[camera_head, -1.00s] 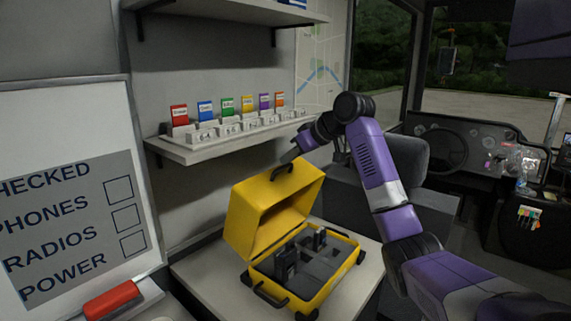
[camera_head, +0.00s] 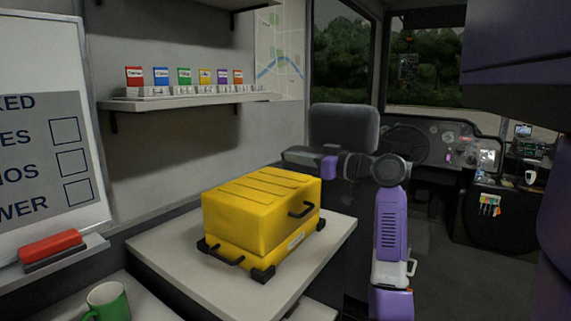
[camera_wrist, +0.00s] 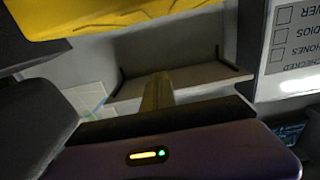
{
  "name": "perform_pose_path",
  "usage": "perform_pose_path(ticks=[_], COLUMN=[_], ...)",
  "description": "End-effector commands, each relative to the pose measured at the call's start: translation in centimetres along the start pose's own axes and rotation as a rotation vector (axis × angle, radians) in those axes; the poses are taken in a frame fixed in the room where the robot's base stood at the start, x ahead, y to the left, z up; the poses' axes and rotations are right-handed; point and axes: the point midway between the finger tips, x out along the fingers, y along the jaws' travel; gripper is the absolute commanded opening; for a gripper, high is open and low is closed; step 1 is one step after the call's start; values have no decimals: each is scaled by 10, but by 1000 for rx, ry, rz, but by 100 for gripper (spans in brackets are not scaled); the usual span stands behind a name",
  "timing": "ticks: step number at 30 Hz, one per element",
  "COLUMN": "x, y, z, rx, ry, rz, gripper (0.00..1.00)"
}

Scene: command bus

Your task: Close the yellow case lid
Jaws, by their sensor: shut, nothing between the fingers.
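The yellow case (camera_head: 248,246) stands on the light counter. Its lid (camera_head: 262,206) is down over the base, and the inside is hidden. No clear gap shows between lid and base from here. A dark handle (camera_head: 302,208) is on the lid's right-hand face. My gripper (camera_head: 290,157) is shut and empty, above and behind the case's right end, apart from the lid. Part of the yellow case (camera_wrist: 95,16) shows along the top of the wrist view.
The counter (camera_head: 165,252) is clear around the case. A green mug (camera_head: 108,302) stands at lower left, near a whiteboard (camera_head: 45,130) with a red eraser (camera_head: 50,247). A shelf (camera_head: 180,103) with coloured cards is on the wall. A dark seat (camera_head: 343,128) is behind my gripper.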

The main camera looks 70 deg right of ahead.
Motion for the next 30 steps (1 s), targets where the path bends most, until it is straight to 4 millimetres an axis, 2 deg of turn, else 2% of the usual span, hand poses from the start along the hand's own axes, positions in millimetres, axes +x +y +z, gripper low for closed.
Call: perform_pose_path(ticks=[1,15,30], x=[-5,-44,-68], y=[0,0,0], z=[16,67,118], rx=[1,2,2], ry=[23,247,452], rz=[1,-1,-2], gripper=[0,0,0])
